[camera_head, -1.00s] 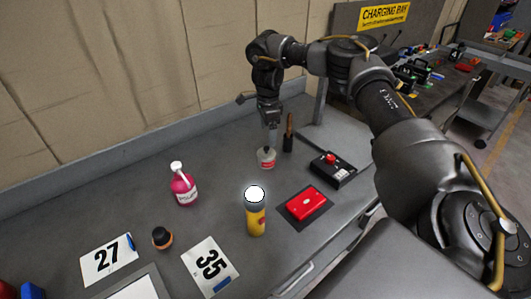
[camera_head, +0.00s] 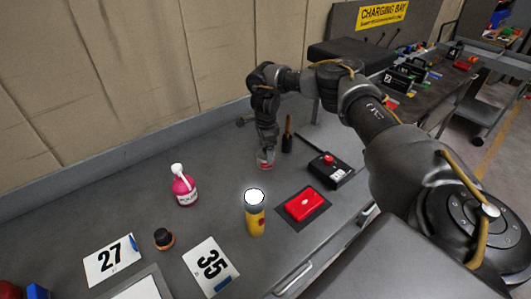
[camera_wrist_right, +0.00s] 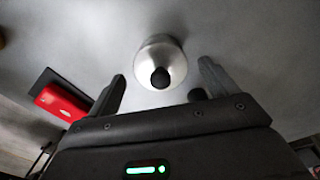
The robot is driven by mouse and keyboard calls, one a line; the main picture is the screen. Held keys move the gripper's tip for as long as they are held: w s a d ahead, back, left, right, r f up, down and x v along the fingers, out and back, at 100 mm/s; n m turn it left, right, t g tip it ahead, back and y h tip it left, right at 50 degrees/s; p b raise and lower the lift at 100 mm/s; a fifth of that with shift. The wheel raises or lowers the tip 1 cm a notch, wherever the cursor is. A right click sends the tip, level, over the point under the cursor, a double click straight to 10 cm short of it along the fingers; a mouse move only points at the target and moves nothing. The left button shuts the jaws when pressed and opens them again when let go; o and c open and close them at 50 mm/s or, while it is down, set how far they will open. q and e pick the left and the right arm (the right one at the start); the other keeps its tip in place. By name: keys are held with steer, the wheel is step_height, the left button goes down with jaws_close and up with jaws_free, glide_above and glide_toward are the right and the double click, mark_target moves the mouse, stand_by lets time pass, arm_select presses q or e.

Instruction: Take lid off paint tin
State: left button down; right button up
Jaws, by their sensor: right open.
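The paint tin (camera_head: 264,163) stands on the grey bench in the head view, a small tin with a red label, its top mostly hidden by my right gripper (camera_head: 266,150). In the right wrist view, its round silvery lid (camera_wrist_right: 152,52) with a black knob (camera_wrist_right: 160,78) shows from above. My right gripper (camera_wrist_right: 160,70) is open and points down at it, one finger on each side of the knob, with gaps on both sides. The lid is on the tin. My left gripper is not in view.
Close by stand a dark brush-like object (camera_head: 288,135), a black box with a red button (camera_head: 333,171) and a red box (camera_head: 305,204) on a dark mat. A yellow torch (camera_head: 254,219) and a pink bottle (camera_head: 184,188) stand nearer.

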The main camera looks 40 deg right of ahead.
steer(key=c, duration=1)
steer(key=shift+c, duration=0.2)
steer(key=shift+w+r+b, duration=0.1)
steer(key=shift+r+b, duration=0.5)
steer(key=r, duration=0.1)
steer(key=s+r+b, duration=0.1)
steer(key=r, duration=0.1)
steer(key=shift+a, duration=0.1)
steer(key=s+a+r, duration=0.3)
steer(key=s+r, duration=0.5)
steer(key=s, duration=0.4)
steer(key=shift+s+a+r, duration=0.15)
steer(key=shift+s+r, duration=0.2)
steer(key=shift+s, duration=0.05)
